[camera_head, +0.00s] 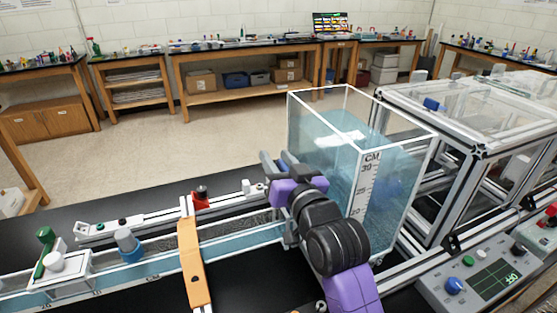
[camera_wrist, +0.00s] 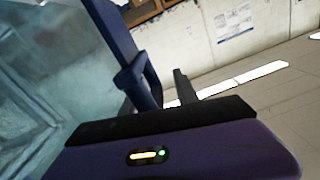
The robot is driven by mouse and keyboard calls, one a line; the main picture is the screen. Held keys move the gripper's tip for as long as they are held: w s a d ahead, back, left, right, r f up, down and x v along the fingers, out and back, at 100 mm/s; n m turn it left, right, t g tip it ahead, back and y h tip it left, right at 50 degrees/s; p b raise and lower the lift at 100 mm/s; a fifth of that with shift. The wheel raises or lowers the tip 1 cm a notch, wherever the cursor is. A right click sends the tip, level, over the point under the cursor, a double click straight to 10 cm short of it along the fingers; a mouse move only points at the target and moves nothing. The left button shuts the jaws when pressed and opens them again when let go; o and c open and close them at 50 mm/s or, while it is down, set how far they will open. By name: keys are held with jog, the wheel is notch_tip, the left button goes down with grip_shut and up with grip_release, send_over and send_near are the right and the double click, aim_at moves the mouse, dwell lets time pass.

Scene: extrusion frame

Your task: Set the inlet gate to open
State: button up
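The clear water tank (camera_head: 340,150) with a CM scale stands right of centre in the head view. The channel (camera_head: 235,243) runs left from its base. My gripper (camera_head: 276,159) is at the tank's left side, where the channel meets it. Its two fingers look apart, and in the wrist view the gap between them (camera_wrist: 165,88) looks empty. A blue-purple bar with a loop stands at the left finger there; I cannot tell whether it is part of the gate. The inlet gate is not clearly visible; my arm covers that part of the channel.
An orange bracket (camera_head: 194,265) crosses the channel. A blue-grey knob (camera_head: 128,243) and a green-handled part (camera_head: 46,247) stand on its left. A control panel (camera_head: 482,281) is at the lower right, beside an extrusion frame (camera_head: 466,150). Open floor (camera_head: 150,170) lies behind.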

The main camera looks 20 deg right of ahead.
jog(key=shift+d+f, duration=0.1)
jog(key=shift+s, duration=0.35)
jog(key=s+b, duration=0.1)
jog(key=s, duration=0.5)
jog(key=shift+s, duration=0.1)
jog(key=shift+s+b, duration=0.3)
jog(key=shift+s, duration=0.15)
